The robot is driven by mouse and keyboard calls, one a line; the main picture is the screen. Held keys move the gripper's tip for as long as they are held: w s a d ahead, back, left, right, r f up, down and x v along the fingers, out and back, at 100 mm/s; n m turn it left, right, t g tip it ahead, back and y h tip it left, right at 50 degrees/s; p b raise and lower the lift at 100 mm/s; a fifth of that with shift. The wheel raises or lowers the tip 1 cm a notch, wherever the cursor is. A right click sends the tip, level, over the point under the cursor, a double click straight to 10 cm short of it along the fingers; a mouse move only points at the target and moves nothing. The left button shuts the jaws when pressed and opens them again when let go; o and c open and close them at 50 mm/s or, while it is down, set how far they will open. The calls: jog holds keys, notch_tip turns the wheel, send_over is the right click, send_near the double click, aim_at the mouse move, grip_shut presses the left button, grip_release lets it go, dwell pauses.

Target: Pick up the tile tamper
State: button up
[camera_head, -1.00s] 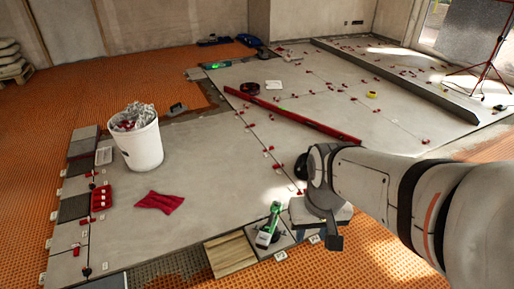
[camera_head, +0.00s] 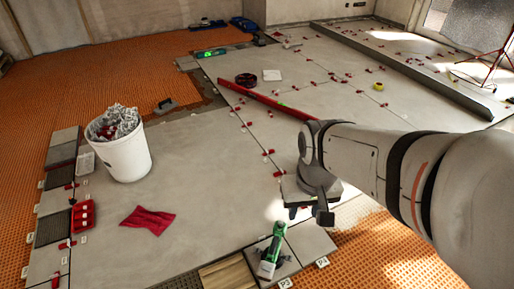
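A green and white hand tool with a dark base (camera_head: 271,252), which looks like the tile tamper, stands on a grey tile at the bottom centre of the head view. My gripper (camera_head: 308,212) hangs at the end of my arm, up and to the right of the tool in the picture and apart from it. Dark finger parts show below the wrist, but their gap cannot be made out. Nothing is seen held in them.
A white bucket (camera_head: 121,158) with crumpled wrapping stands at left, near a red cloth (camera_head: 147,220) and a red tray (camera_head: 83,216). A long red level (camera_head: 262,97) lies across the tiles behind my wrist. Bare tile lies between the cloth and the tool.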

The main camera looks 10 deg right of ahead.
jog(key=shift+o, duration=1.2)
jog(key=shift+w+a+f, duration=0.1)
jog(key=shift+w, duration=0.1)
jog(key=m+b, duration=0.1)
jog(key=m, duration=0.2)
send_over(273, 246)
jog(key=s, duration=0.1)
notch_tip(273, 246, down, 21)
jog(key=f, duration=1.1)
jog(key=f+m+b, duration=0.1)
jog(key=f, duration=1)
jog(key=w+f+m+g+b, duration=0.1)
jog(key=f, duration=1)
jog(key=shift+s+f+b, duration=0.1)
jog(key=shift+f+b, duration=1.35)
jog(key=shift+f, duration=1.15)
jog(key=shift+f+b, duration=0.3)
jog(key=c, duration=0.8)
